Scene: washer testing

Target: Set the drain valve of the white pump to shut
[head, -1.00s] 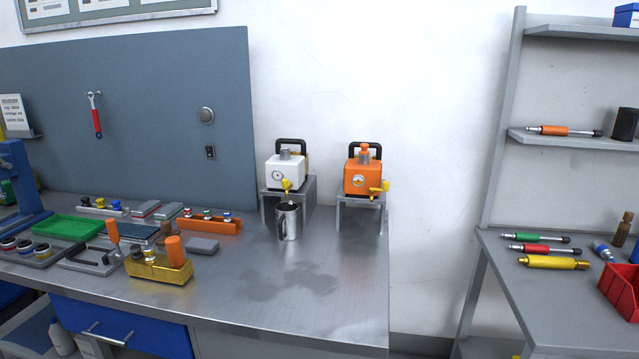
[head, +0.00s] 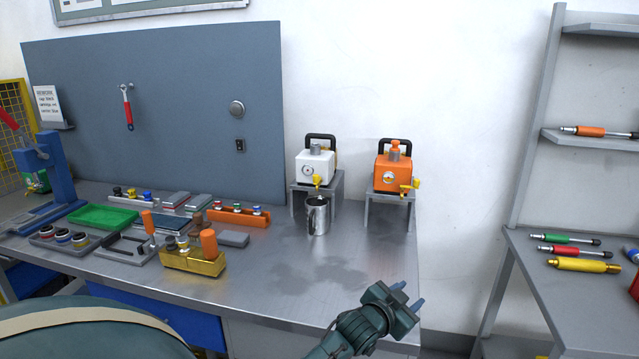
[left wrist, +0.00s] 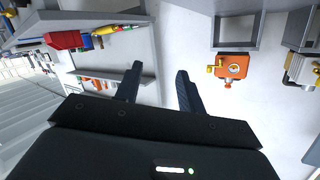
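The white pump (head: 314,167) stands on a grey metal stand at the back of the bench, with a dial on its front. Its yellow drain valve (head: 318,183) sits low on the front; I cannot tell its setting. A steel mug (head: 318,216) stands on the bench below it. The white pump is partly visible at the right edge of the left wrist view (left wrist: 298,70). My left gripper (head: 409,295) is over the bench's right front, well apart from the pump. Its fingers are spread and empty in the left wrist view (left wrist: 158,82). My right gripper is not in view.
An orange pump (head: 392,178) with a yellow valve stands right of the white one. Trays, an orange rack (head: 238,219) and a gold block (head: 190,261) crowd the bench's left. The bench around and in front of the mug is clear.

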